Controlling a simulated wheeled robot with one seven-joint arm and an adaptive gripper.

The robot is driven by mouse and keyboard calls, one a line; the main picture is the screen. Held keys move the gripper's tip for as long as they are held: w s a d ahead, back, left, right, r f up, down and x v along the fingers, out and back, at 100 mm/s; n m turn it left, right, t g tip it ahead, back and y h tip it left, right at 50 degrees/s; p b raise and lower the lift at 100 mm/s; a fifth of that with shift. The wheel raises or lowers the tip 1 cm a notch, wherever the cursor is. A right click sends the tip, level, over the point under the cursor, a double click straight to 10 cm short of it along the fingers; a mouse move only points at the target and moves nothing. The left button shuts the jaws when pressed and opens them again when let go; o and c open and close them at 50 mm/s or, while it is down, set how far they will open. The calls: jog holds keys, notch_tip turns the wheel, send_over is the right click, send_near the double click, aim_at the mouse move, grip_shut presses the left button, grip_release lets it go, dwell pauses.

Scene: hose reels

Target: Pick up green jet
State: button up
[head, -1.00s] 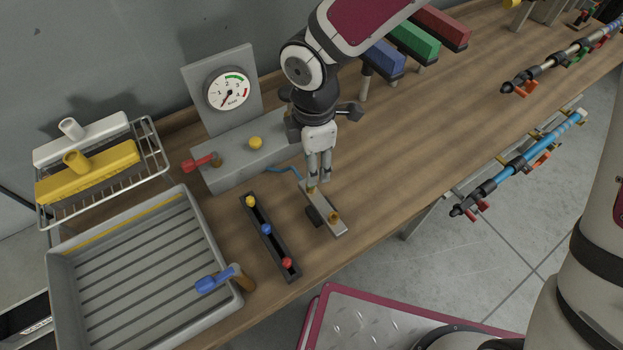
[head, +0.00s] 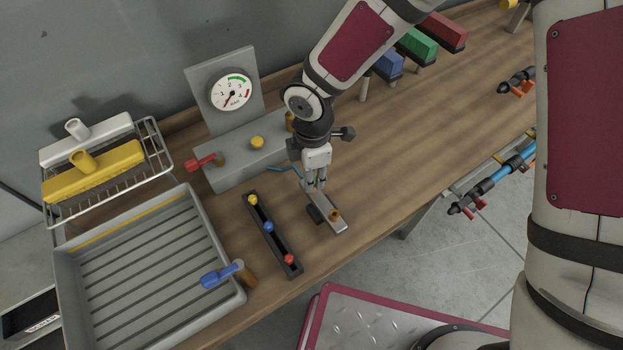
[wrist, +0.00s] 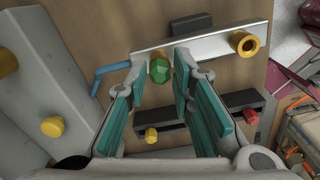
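The green jet (wrist: 160,70) shows in the wrist view as a faceted green knob at the left part of a pale metal bar (wrist: 207,44). My gripper (wrist: 162,76) is open, with one teal-padded finger on each side of the jet. Gaps show between the pads and the jet; I cannot tell how deep it sits between them. In the head view my gripper (head: 315,184) points down over the far end of the bar (head: 326,212) and hides the jet. A brass fitting (head: 335,215) stands at the bar's near end.
A black rack (head: 277,246) with yellow, blue and red jets lies left of the bar. A grey gauge stand (head: 217,170) with a red lever (head: 204,161) is behind it. A grey tray (head: 222,232) is at the left.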

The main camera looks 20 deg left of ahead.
jog(key=shift+c, duration=1.1)
